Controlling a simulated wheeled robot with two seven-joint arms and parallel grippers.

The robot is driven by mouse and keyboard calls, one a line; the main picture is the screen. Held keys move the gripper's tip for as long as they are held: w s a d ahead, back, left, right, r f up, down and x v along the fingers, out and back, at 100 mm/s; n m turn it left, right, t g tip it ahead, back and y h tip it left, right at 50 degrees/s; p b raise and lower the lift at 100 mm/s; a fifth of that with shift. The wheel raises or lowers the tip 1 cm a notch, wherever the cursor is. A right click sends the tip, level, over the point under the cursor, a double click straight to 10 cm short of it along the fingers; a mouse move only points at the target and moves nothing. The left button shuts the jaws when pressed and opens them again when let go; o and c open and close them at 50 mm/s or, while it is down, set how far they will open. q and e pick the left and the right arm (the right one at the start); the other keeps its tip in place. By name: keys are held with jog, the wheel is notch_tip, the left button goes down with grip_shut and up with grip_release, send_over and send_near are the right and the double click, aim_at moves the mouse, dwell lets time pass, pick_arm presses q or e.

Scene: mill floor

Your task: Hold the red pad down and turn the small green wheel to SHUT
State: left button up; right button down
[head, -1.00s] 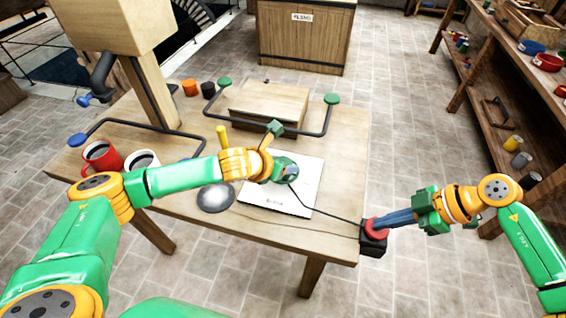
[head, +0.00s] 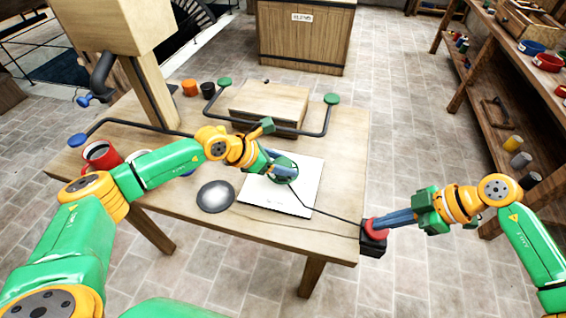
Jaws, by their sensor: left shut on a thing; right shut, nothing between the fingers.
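The small green wheel (head: 287,177) sits on a white panel (head: 300,200) lying on the wooden table. My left gripper (head: 280,167) is shut on the wheel's rim from the upper left and hides part of it. Small lettering on the panel's near part is too small to read. The red pad (head: 375,227) tops a dark box (head: 374,246) at the table's right front edge, with a cable running to the panel. My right gripper (head: 387,221) is shut and empty, its fingertips against the red pad from the right.
A round grey disc (head: 215,196) lies left of the panel. A red mug (head: 101,156) stands at the table's left. Dark pipes with green knobs (head: 332,99) run around a wooden block (head: 268,103) behind the panel. A shelf (head: 500,110) stands at right.

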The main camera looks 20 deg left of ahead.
pick_arm(q)
jog(key=shift+s+f, duration=0.1)
jog(key=shift+f, duration=0.05)
jog(key=o, duration=1.4)
jog(key=shift+c, duration=0.2)
jog(key=v, duration=1.2)
